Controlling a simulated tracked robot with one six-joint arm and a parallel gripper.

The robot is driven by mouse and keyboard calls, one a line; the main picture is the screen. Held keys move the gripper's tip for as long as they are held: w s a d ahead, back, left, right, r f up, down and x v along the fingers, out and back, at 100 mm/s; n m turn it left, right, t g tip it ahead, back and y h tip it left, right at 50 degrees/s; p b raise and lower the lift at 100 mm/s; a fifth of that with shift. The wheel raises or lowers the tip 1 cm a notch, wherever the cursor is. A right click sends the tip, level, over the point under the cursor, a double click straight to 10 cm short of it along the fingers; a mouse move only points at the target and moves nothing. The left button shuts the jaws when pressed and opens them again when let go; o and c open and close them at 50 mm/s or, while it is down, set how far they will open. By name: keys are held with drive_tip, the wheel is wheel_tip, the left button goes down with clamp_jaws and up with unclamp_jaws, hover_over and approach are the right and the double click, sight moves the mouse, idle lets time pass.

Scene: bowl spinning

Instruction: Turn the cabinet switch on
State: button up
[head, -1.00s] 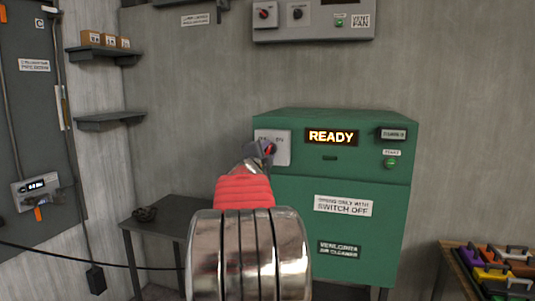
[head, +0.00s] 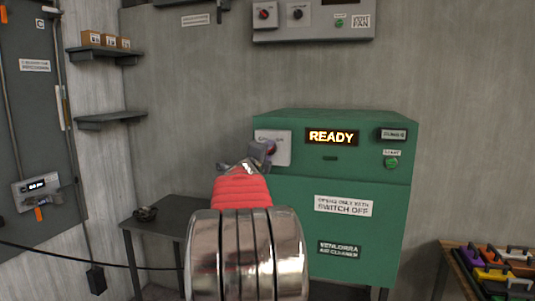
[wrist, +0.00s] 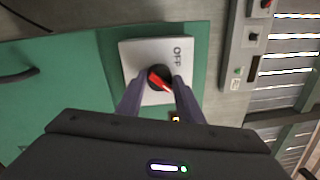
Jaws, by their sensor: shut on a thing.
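The green cabinet (head: 365,185) stands right of centre in the head view, with a lit display (head: 331,137) reading READY. Its switch is a dark round knob with a red pointer on a pale plate (head: 280,135) at the upper left of its front. In the wrist view, the knob (wrist: 160,77) sits on the pale plate (wrist: 134,58) marked OFF; the ON label is hidden. The red pointer lies diagonally. My gripper (head: 265,150) is at the plate; in the wrist view its fingers (wrist: 160,90) are shut on the knob, one on each side.
A green button (head: 391,162) is on the cabinet's right. A grey control box (head: 315,20) hangs above. A dark table (head: 165,226) stands left of the cabinet, and a bench with coloured cases (head: 495,270) stands at right. A dark cable (head: 90,257) crosses at lower left.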

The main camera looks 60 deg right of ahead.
drive_tip(key=shift+f, duration=0.4)
drive_tip(key=o, duration=0.7)
drive_tip(key=shift+d, duration=0.1)
drive_tip(key=o, duration=0.3)
drive_tip(key=shift+r, duration=0.2)
drive_tip(key=a, duration=0.4)
drive_tip(key=s+a, duration=0.1)
drive_tip(key=a, duration=0.4)
drive_tip(key=s+a+f, duration=0.1)
drive_tip(key=a, duration=0.3)
drive_tip(key=shift+a, duration=0.35)
